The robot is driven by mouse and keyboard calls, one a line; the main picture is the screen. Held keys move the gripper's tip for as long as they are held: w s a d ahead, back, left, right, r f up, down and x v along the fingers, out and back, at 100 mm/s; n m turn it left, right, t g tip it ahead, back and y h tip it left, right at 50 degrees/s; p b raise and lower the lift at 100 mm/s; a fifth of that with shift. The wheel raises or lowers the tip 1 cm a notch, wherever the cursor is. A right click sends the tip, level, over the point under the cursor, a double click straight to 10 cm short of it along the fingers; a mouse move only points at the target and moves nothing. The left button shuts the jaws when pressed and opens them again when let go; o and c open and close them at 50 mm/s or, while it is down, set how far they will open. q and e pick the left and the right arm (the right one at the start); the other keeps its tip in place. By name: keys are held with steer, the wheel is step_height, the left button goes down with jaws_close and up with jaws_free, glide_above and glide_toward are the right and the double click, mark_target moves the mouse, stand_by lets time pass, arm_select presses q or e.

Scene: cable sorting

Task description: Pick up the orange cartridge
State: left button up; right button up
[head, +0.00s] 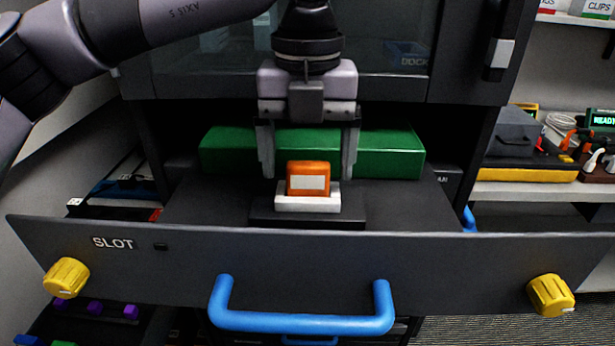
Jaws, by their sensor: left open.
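The orange cartridge (308,170) has a white label on its front. It stands upright in a white holder (307,203) on a dark base inside the open drawer. My left gripper (308,172) points down from above, with its two fingers open and spread wide on either side of the cartridge. The fingertips are near the cartridge's height, with a visible gap on each side. I cannot tell whether the fingers are level with it in depth. My right gripper is not in view.
A green box (390,152) lies behind the cartridge. The drawer front (430,262), marked SLOT, has a blue handle (302,322) and yellow knobs (66,278) at both ends. A cabinet stands above. Shelves with a grey case (506,133) and cables are at the right.

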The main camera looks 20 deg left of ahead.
mark_target(309, 161)
arm_select(q)
steer(key=shift+f, duration=0.8)
steer(key=c, duration=1)
steer(key=shift+c, duration=0.2)
step_height(309, 161, up, 11)
steer(key=shift+f, duration=0.1)
step_height(309, 161, up, 14)
steer(key=p, duration=0.6)
steer(key=shift+r, duration=1.65)
steer(key=shift+f, duration=0.1)
